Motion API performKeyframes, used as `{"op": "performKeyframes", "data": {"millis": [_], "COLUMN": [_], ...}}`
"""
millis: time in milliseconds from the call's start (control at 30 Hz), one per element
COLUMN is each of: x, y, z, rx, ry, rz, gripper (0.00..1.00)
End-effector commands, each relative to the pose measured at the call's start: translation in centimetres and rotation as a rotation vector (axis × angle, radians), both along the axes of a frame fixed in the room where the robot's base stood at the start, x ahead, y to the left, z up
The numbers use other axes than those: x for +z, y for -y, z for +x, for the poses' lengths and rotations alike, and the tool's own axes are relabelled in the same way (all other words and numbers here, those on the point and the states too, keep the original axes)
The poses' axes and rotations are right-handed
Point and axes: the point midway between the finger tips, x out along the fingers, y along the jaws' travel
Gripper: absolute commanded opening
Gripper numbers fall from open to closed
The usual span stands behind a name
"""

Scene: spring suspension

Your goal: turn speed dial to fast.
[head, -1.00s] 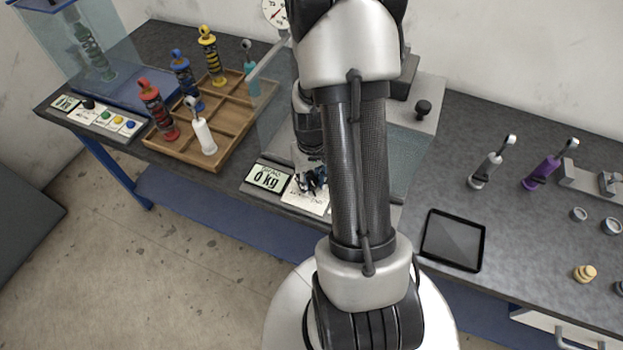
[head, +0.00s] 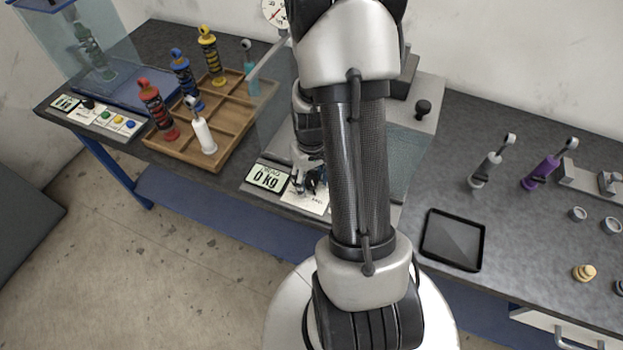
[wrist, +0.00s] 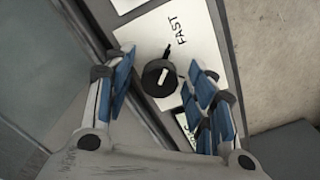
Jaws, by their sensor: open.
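The speed dial (wrist: 159,78) is a round dark knob with a short white mark on top, set on a white panel (wrist: 200,58). The word FAST (wrist: 179,31) is printed beside it, near a dark tick. I cannot tell exactly which way the mark points. My gripper (wrist: 162,66) is open, with its blue-padded fingers on either side of the dial in the wrist view. I see no clear contact with the dial. In the head view my gripper (head: 311,183) is low over the panel, hiding the dial.
A display reading 0 kg (head: 268,177) is left of my gripper. A clear screen (head: 277,112) stands behind it. A wooden tray (head: 231,133) with several shock absorbers is farther left.

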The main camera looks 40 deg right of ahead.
Motion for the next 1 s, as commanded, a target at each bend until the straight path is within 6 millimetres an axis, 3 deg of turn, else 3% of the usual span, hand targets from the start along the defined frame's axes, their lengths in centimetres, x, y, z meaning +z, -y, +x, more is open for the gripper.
{"op": "performKeyframes", "data": {"millis": [233,367,800,1000], "x": [0.1,1.1,9.8,11.7], "y": [0.0,0.1,0.1,0.0], "z": [0.0,0.1,0.1,0.0], "rx": [0.000,0.000,0.000,0.000], "ry": [0.000,0.004,0.004,0.002], "rz": [0.000,-0.002,-0.003,-0.002], "gripper": [0.51,0.51,0.51,0.51]}}
